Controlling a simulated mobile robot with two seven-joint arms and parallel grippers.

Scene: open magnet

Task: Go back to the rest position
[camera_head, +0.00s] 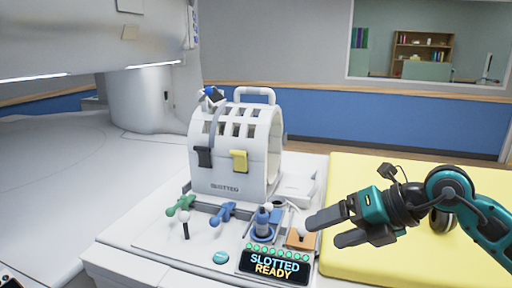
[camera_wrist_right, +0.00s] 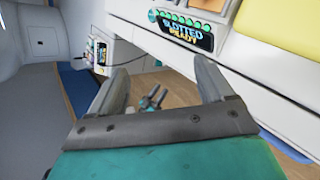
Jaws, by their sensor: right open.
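My right gripper (camera_head: 326,231) comes in from the right in the head view, over the front edge of the yellow pad. Its grey fingers are apart with nothing between them. In the right wrist view the fingers of my right gripper (camera_wrist_right: 160,76) are also spread and empty, with floor behind them. A small teal and grey two-pronged part (camera_wrist_right: 153,99) shows far off between them; it looks like my left gripper, too small to judge. The white slotted coil (camera_head: 235,150) stands upright on the table, left of my right gripper and apart from it.
A display (camera_head: 274,264) reading "SLOTTED READY" lies at the table's front. Green (camera_head: 181,205) and blue (camera_head: 222,213) handles, a blue knob (camera_head: 263,222) and an orange square (camera_head: 300,240) are close by. The yellow pad (camera_head: 400,170) fills the right. The scanner (camera_head: 90,35) overhangs the left.

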